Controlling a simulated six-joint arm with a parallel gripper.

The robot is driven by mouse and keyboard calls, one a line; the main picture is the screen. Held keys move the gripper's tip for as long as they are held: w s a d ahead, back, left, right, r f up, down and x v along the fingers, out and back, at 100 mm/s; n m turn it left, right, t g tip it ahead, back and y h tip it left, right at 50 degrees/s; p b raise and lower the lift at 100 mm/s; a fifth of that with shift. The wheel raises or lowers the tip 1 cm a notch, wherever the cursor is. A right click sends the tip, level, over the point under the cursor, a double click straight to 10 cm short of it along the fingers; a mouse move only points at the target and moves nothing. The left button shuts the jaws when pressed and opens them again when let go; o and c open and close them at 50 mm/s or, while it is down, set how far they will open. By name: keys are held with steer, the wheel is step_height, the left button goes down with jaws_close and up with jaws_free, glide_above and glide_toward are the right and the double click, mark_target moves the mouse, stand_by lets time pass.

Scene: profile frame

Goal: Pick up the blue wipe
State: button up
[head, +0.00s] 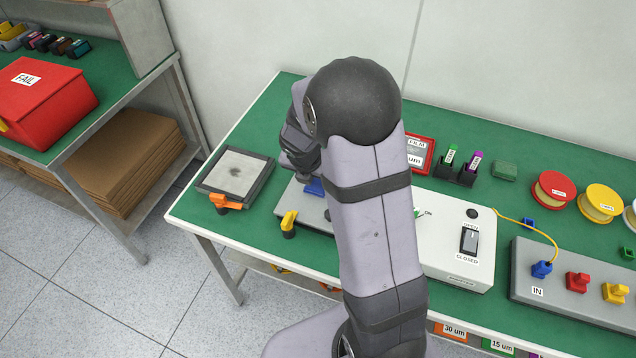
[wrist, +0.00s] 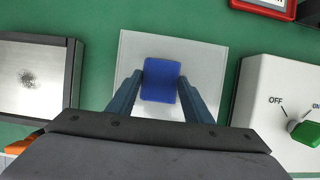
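The blue wipe (wrist: 161,80) is a small blue block with rounded corners. It is between my gripper's two fingertips (wrist: 160,86) in the wrist view. The fingers are apart, one along each side of it, with almost no gap visible; I cannot tell whether they press on it. Behind the wipe is a pale grey plate (wrist: 205,62); whether the wipe rests on it or is just above it is unclear. In the head view the wipe (head: 314,187) shows partly at the plate, beside my arm, which hides most of my gripper.
A dark-framed tray (wrist: 72,75) lies left of the plate. A white box (wrist: 262,80) with an OFF/ON knob stands close on the right. A red-framed film sign (head: 418,153) is behind. An orange clamp (head: 224,203) and a yellow clamp (head: 289,222) sit at the front edge.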

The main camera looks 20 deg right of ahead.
mark_target(317, 183)
steer(key=shift+c, duration=0.4)
step_height(317, 183, up, 10)
steer(key=p, duration=0.1)
steer(key=shift+p, duration=0.3)
